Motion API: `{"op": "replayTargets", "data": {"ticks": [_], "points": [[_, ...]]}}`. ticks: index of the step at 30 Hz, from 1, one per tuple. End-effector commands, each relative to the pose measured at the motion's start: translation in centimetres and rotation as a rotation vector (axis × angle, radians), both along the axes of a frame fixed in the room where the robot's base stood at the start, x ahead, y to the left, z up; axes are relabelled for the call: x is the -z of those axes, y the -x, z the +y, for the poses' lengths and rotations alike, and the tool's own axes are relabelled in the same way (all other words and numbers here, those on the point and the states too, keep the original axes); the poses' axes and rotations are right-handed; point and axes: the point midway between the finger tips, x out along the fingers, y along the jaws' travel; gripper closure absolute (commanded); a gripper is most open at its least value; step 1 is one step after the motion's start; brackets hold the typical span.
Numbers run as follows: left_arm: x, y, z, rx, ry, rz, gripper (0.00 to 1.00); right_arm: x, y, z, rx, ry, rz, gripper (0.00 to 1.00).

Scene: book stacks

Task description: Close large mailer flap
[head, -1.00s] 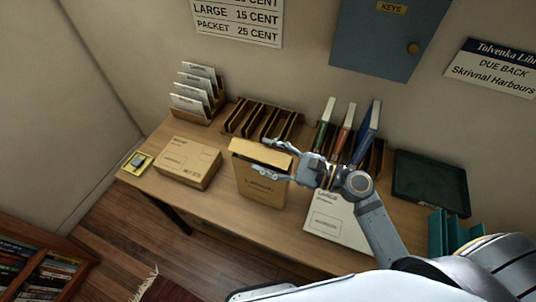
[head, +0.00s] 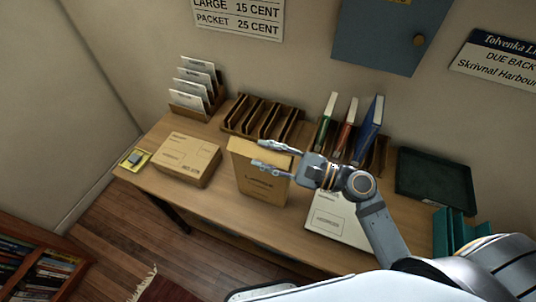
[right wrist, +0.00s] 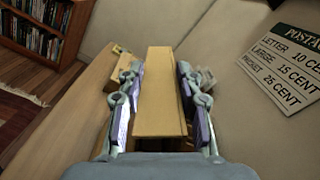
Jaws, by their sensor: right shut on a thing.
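The large tan mailer (head: 262,188) stands upright on the desk with its lettered face toward me. Its flap (right wrist: 160,95) shows in the right wrist view as a smooth tan panel across the top, seemingly folded flat. My right gripper (head: 259,152) reaches in from the right at the mailer's top, one finger behind and one in front. In the right wrist view its fingers (right wrist: 160,67) press on both sides of the mailer. The flap's far edge cannot be told clearly. My left gripper is not in view.
A tan parcel box (head: 186,160) lies left of the mailer on the desk (head: 222,208). A white mailer (head: 340,217) lies to the right. Behind stand a wooden slotted rack (head: 262,117), upright books (head: 346,128) and a dark green tray (head: 435,178).

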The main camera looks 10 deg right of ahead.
Motion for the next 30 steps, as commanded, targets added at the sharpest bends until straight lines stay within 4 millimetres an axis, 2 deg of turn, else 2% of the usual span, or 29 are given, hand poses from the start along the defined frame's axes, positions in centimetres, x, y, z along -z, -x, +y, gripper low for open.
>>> {"op": "replayTargets", "data": {"ticks": [1, 12, 21, 30], "points": [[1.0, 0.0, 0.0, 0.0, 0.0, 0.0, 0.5, 0.6, 0.1, 0.1, -0.001, 0.018, -0.029, 0.97], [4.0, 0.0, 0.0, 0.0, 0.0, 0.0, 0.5, 1.7, 0.6, 0.4, 0.0, 0.159, -0.236, 0.97], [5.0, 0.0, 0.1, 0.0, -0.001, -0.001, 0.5, 2.0, 0.7, 0.5, 0.0, 0.215, -0.316, 0.97], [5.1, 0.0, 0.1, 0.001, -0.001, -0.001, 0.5, 1.9, 0.7, 0.5, 0.0, 0.224, -0.329, 0.97]]}}
